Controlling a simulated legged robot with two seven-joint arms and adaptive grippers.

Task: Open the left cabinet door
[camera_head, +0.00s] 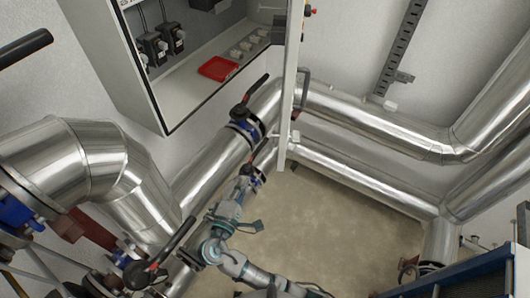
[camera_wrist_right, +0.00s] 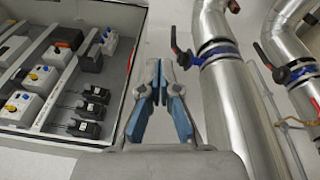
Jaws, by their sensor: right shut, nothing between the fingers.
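The grey cabinet (camera_head: 190,100) stands at the upper left of the head view with its front open and its inside showing. A pale door panel (camera_head: 289,85) stands out from its right side, seen nearly edge-on. A grey handle (camera_head: 304,91) is on the panel's right face. My right gripper (camera_head: 252,177) is below the panel's lower end, near the pipes, apart from the handle. In the right wrist view, the right gripper (camera_wrist_right: 158,72) is shut and empty, with the open cabinet (camera_wrist_right: 128,100) to its left. My left gripper is not in view.
Large silver pipes (camera_head: 210,165) run below and right of the cabinet. Valves with black levers (camera_head: 255,90) stick out near the door and arm. A red tray (camera_head: 218,68) lies inside the cabinet. The brown floor (camera_head: 320,230) is clear at the lower middle.

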